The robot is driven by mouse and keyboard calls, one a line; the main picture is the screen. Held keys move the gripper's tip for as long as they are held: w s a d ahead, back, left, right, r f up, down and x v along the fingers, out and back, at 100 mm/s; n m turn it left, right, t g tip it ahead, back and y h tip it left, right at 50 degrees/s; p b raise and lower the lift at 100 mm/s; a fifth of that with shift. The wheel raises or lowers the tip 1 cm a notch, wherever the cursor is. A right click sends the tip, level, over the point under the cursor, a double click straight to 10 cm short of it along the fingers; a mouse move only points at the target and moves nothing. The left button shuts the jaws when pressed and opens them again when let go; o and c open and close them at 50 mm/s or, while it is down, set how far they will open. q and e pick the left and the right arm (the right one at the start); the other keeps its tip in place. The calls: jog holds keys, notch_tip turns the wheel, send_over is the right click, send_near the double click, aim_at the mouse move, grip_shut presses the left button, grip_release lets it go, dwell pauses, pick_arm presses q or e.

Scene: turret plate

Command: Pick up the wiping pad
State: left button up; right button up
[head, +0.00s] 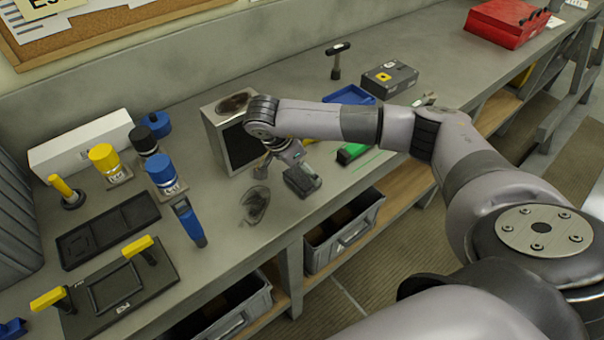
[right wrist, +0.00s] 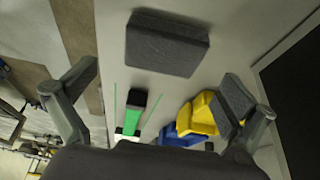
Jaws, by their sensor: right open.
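The wiping pad (head: 303,182) is a dark grey block lying on the grey workbench near its front edge. It shows clearly in the right wrist view (right wrist: 167,45), ahead of the fingertips and roughly between their lines. My right gripper (head: 280,167) is above the bench by the pad, partly hidden by its own wrist in the head view. In the right wrist view its two fingers (right wrist: 158,82) are spread wide with nothing between them. My left gripper is in neither view.
A box with a dark front panel (head: 232,140) stands just behind the gripper. A green and black tool (head: 350,153) lies to the right, with a blue tray (head: 349,95) beyond. A dark smear (head: 255,205) marks the bench. Bottles and a yellow-handled plate (head: 125,290) occupy the left.

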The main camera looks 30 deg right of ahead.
aim_at(304, 174)
jog(key=p+x, duration=0.1)
jog(key=x, duration=0.2)
jog(key=shift+w+f, duration=0.1)
jog(key=shift+d+f, duration=0.15)
jog(key=shift+f, duration=0.05)
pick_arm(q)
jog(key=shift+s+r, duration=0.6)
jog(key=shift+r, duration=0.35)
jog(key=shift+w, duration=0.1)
pick_arm(e)
jog(key=shift+c, duration=0.5)
jog(key=shift+c, duration=1.3)
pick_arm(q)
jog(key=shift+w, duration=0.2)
pick_arm(e)
jog(key=c, duration=0.7)
jog(key=shift+r, duration=0.15)
